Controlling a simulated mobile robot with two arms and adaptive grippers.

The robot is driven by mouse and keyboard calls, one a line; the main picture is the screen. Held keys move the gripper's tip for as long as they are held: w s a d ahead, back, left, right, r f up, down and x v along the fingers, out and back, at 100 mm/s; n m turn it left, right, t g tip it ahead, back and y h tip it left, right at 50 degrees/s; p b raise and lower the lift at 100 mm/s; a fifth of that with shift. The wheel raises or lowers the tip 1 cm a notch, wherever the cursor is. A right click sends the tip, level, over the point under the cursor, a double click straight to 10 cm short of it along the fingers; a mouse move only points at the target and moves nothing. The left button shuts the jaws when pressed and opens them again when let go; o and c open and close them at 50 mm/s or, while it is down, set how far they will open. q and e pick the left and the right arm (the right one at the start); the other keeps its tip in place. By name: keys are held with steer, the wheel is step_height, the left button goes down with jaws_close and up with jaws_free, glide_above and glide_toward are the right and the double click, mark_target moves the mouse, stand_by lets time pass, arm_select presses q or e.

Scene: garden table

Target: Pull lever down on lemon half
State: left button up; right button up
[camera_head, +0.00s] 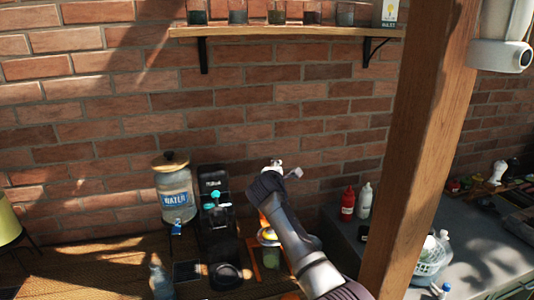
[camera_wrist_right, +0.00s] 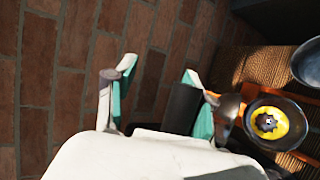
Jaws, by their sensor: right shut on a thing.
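The lemon press (camera_head: 268,236) stands on the table, partly hidden behind my right arm in the head view. Its yellow centre (camera_wrist_right: 268,122), a lemon half or the cone, shows inside a dark round bowl in the right wrist view. My right gripper (camera_head: 279,168) is up at the top of the press, in front of the brick wall. In the wrist view its teal-padded fingers (camera_wrist_right: 153,98) stand apart, with a dark cylindrical piece (camera_wrist_right: 182,108), seemingly the lever handle, beside the right pad. The exact contact is unclear. My left gripper is not in view.
A water dispenser (camera_head: 174,193) and a black machine (camera_head: 212,184) stand left of the press. A wooden post (camera_head: 420,150) rises on the right. Red (camera_head: 347,203) and white (camera_head: 365,200) bottles stand on the grey counter. A shelf (camera_head: 285,32) hangs above.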

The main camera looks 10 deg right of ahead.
steer(key=shift+t, duration=0.4)
steer(key=s+a+r, duration=0.1)
steer(key=r, duration=0.1)
steer(key=s+a+r, duration=0.1)
steer(key=a+r, duration=0.1)
steer(key=s+a+r, duration=0.1)
steer(key=r, duration=0.1)
steer(key=shift+s+a+r, duration=0.2)
steer(key=shift+a+r, duration=0.05)
steer(key=shift+a, duration=0.05)
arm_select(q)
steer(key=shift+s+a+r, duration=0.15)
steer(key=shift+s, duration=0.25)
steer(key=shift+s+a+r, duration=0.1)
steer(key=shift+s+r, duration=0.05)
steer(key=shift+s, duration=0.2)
arm_select(e)
steer(key=r+v, duration=0.2)
steer(key=v, duration=1.5)
steer(key=shift+r, duration=0.4)
steer(key=shift+w, duration=0.1)
